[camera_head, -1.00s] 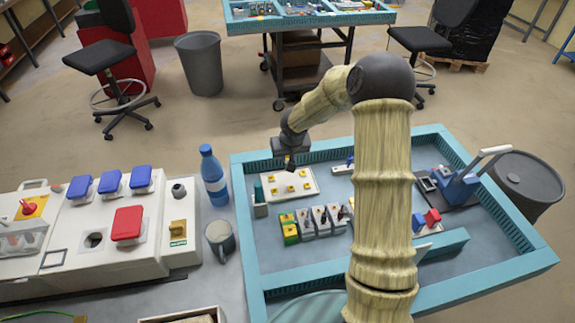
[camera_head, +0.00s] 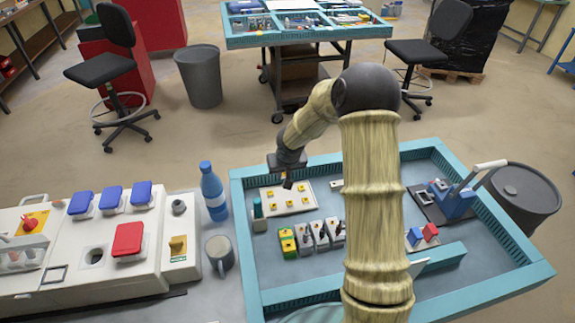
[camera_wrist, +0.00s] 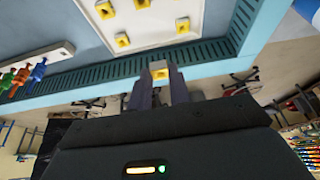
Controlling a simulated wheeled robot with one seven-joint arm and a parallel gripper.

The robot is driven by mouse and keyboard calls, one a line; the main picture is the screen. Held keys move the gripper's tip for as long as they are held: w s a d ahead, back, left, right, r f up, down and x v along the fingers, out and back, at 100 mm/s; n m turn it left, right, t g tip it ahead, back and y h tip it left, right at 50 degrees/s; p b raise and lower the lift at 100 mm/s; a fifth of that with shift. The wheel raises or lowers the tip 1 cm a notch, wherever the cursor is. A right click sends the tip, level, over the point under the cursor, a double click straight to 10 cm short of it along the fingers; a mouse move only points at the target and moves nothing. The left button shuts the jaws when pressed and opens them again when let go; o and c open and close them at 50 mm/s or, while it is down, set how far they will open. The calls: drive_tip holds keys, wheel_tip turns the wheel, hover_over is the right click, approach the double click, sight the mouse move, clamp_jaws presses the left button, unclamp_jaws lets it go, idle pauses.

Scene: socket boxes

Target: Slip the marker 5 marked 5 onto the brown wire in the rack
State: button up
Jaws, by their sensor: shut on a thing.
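My gripper (camera_wrist: 159,88) is shut on a small yellow marker with a pale top (camera_wrist: 160,72), held between its fingertips in the wrist view. The number on it is too small to read. In the head view my gripper (camera_head: 288,186) is over the back part of a white plate (camera_head: 281,210), and the held marker cannot be made out. A white rack strip with green, orange and blue pieces (camera_wrist: 22,76) shows at the left of the wrist view. I cannot pick out the brown wire; in the head view my arm covers most of that area.
Several yellow markers (camera_head: 290,203) sit on the plate. A teal rim (camera_head: 237,215) bounds the worktop. Small grey and green-yellow blocks (camera_head: 304,238) stand in front of the plate. A blue lever tool (camera_head: 455,200) is at right; a bottle (camera_head: 213,190) and mug (camera_head: 220,252) are left.

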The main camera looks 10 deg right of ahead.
drive_tip(key=s+r+p, duration=0.6)
drive_tip(key=s+p, duration=0.3)
drive_tip(key=p, duration=0.6)
drive_tip(key=shift+d+r, duration=0.3)
drive_tip(key=shift+r, duration=0.05)
drive_tip(key=shift+a+f, duration=0.1)
